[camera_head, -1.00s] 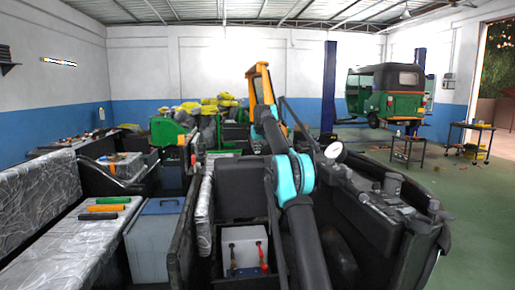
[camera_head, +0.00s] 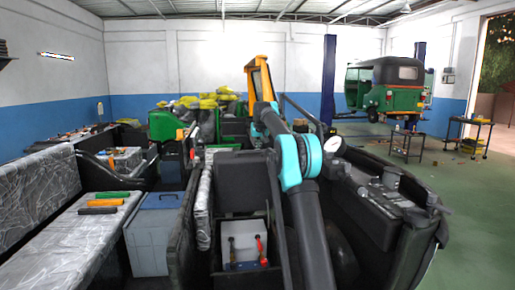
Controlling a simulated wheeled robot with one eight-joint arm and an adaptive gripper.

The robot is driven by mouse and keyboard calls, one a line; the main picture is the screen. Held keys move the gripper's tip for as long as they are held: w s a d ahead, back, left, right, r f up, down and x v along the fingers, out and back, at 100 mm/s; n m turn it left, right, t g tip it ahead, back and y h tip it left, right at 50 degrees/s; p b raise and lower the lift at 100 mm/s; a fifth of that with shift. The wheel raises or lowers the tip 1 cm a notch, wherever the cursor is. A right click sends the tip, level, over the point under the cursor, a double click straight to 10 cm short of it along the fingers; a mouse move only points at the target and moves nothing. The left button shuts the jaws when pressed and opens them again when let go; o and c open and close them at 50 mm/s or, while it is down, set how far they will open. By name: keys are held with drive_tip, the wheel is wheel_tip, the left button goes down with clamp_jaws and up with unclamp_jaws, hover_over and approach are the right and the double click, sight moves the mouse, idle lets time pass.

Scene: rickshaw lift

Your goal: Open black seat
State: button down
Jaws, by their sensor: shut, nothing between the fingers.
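A black panel (camera_head: 241,182), which looks like the black seat, stands roughly upright in front of me. Below its lower edge is an open compartment holding a white box (camera_head: 243,243) with red and dark fittings. My arm (camera_head: 309,225) rises from the bottom of the view, just right of the panel. It bends at a turquoise joint and reaches forward past the panel's upper right. My gripper cannot be made out beyond the forearm. I cannot tell whether it touches the panel.
Dark side walls stand close left and right of the compartment. A plastic-wrapped seat (camera_head: 75,231) with green, orange and black tools and a blue-grey box (camera_head: 155,232) are at the left. Green floor (camera_head: 468,205) is free at the right.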

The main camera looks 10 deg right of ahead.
drive_tip(key=s+f, duration=0.1)
drive_tip(key=s, duration=0.1)
drive_tip(key=s+f, duration=0.1)
drive_tip(key=s, duration=0.1)
drive_tip(key=s+f, duration=0.1)
drive_tip(key=s, duration=0.2)
drive_tip(key=shift+s+f, duration=0.1)
drive_tip(key=shift+f, duration=0.3)
drive_tip(key=shift+r, duration=0.1)
